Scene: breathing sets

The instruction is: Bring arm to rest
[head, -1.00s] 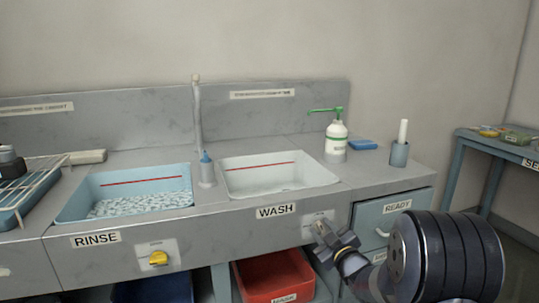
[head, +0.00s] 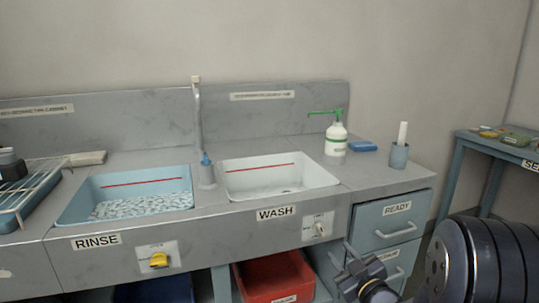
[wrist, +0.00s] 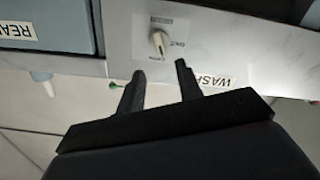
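My gripper (head: 352,262) is at the lower right of the head view, in front of the counter and below the wash knob (head: 318,229). In the wrist view my gripper (wrist: 158,82) shows two dark fingers spread apart with nothing between them. The wrist view is turned over, with the wash knob (wrist: 158,43) just beyond the fingertips. My gripper appears apart from the knob and the counter front. A thick dark part of my arm fills the lower right corner of the head view.
The wash basin (head: 230,187) and the blue rinse basin (head: 72,206) are set in the counter. The drawer marked READY (head: 366,216) is shut, close to my gripper. A red bin (head: 248,290) stands below. A blue side table (head: 463,165) is at the right.

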